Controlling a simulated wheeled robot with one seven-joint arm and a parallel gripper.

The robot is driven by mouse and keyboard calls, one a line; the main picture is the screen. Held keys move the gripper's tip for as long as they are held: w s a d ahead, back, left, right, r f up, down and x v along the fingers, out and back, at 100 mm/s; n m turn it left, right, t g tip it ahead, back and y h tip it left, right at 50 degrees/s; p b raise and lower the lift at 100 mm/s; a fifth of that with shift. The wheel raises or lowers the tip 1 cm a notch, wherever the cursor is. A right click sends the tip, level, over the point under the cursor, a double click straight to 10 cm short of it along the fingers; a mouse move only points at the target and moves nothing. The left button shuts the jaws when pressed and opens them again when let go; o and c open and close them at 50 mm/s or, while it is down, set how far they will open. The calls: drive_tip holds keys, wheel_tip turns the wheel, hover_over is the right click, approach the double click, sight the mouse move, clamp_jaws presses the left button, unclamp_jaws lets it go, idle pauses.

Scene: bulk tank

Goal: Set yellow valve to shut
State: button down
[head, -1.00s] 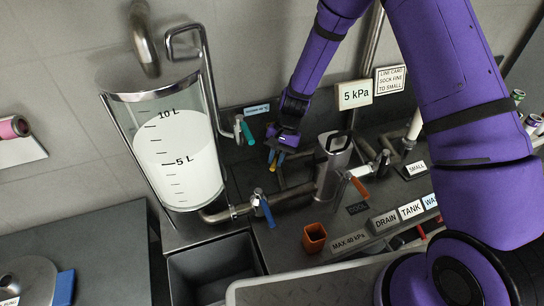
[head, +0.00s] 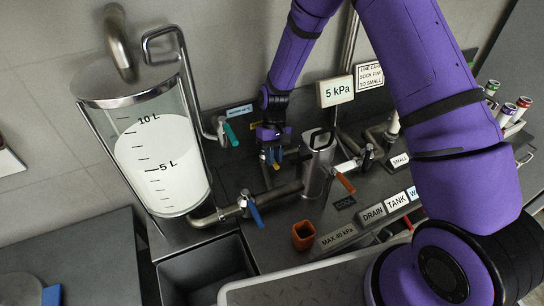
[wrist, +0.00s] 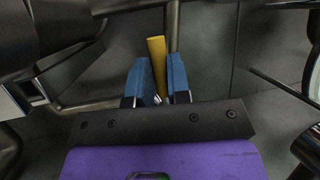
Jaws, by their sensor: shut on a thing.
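The yellow valve's handle (wrist: 157,58) is a flat yellow bar between the two blue fingers of my gripper (wrist: 162,70) in the wrist view. My gripper is shut on it, and the handle's end sticks out past the fingertips. In the head view my gripper (head: 271,160) points down behind the pipe between the glass tank and the steel cylinder. Only a small bit of yellow (head: 277,164) shows there. The valve's body is mostly hidden by my gripper and the pipework.
The glass tank (head: 163,165) of white liquid stands left. A blue-handled valve (head: 254,213) is in front, a teal-handled one (head: 231,134) behind left, and an orange-red-handled one (head: 345,183) to the right. The steel cylinder (head: 317,165) stands close right of my gripper. An orange cup (head: 303,236) sits nearer.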

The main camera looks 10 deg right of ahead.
drive_tip(key=shift+d, duration=0.1)
idle(0.3)
drive_tip(key=c, duration=1.1)
unclamp_jaws()
drive_tip(key=v, duration=1)
drive_tip(key=shift+w+r, duration=0.2)
drive_tip(key=shift+r, duration=0.15)
